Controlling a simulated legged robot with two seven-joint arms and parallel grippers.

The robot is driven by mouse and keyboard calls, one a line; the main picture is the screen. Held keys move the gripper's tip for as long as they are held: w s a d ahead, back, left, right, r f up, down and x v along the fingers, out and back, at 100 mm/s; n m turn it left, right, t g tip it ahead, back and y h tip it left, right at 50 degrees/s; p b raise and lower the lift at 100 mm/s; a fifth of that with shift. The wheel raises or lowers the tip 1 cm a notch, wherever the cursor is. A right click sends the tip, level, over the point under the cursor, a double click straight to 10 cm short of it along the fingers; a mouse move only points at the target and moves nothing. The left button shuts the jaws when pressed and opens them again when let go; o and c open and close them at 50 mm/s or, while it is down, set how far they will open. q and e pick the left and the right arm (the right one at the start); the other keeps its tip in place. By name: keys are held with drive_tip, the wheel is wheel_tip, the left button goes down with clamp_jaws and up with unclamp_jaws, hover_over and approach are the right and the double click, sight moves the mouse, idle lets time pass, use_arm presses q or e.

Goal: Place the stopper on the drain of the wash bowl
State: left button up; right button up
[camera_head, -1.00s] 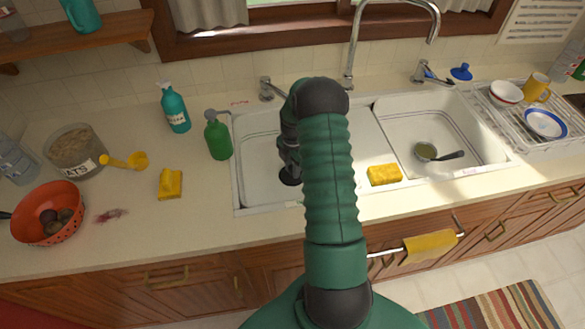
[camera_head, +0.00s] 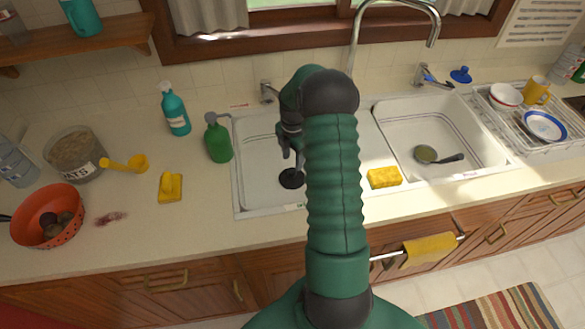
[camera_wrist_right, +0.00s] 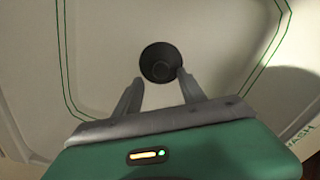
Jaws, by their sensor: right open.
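The wash bowl (camera_head: 255,160) is the left basin of the white double sink, and part of a "WASH" label shows at its rim in the right wrist view (camera_wrist_right: 301,132). A black round stopper (camera_head: 291,179) lies flat on the bowl's floor. It also shows as a dark disc in the right wrist view (camera_wrist_right: 160,61). No separate drain opening shows; the spot under the stopper is hidden. My right gripper (camera_head: 290,150) is open and empty, a little above the stopper, with its fingertips apart in the wrist view (camera_wrist_right: 160,79). My left gripper is out of view.
The right basin (camera_head: 440,125) holds a ladle-like strainer (camera_head: 428,154). A yellow sponge (camera_head: 384,177) lies on the sink's front. A green soap bottle (camera_head: 218,142) stands left of the wash bowl. A tall faucet (camera_head: 356,45) rises behind. My right forearm covers the sink's middle.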

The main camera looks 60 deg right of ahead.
sight(292, 169)
wheel_tip(292, 169, up, 5)
idle(1.4)
